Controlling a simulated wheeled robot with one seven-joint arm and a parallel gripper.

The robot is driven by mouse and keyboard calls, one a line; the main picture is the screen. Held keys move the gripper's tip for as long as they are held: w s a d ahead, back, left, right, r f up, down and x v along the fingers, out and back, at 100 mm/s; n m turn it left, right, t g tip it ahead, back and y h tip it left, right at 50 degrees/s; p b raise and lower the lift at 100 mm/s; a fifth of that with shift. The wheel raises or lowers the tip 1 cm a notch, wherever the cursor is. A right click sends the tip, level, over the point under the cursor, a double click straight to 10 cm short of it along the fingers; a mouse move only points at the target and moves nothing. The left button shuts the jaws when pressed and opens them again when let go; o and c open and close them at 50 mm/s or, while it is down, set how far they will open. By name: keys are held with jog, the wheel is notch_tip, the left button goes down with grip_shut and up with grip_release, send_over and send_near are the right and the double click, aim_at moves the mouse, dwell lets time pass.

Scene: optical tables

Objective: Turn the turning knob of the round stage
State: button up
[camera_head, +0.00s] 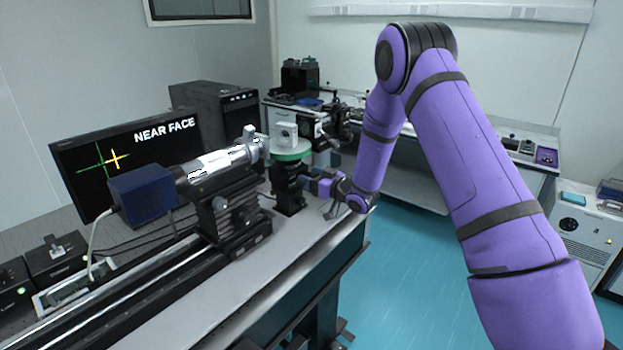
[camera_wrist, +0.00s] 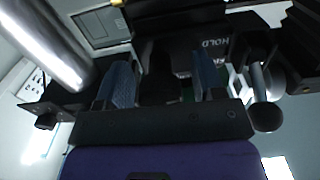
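The round stage stands on the table in the head view, with a green disc (camera_head: 290,150) on top and a dark body (camera_head: 288,188) below. A small white block (camera_head: 286,132) sits above the disc. My gripper (camera_head: 308,183) is at the right side of the dark body, low beside it. In the wrist view, my gripper (camera_wrist: 162,65) has its two blue fingers apart. A dark, roughly upright shape (camera_wrist: 160,82) shows between them, with gaps on both sides; it may be the turning knob, but it is too dark to tell. Contact is not visible.
A silver tube (camera_head: 215,162) with a blue camera box (camera_head: 143,192) lies left of the stage on a rail. A monitor (camera_head: 125,155) reads "NEAR FACE" and shows green and orange crosses. A rod with a dark ball (camera_wrist: 265,115) is right of the fingers.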

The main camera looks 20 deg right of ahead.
jog(key=c, duration=0.8)
jog(key=shift+n, duration=1.8)
jog(key=shift+c, duration=0.2)
jog(key=o, duration=0.9)
jog(key=shift+d, duration=0.1)
jog(key=v, duration=1)
jog(key=shift+s+d, duration=0.2)
jog(key=shift+s, duration=0.1)
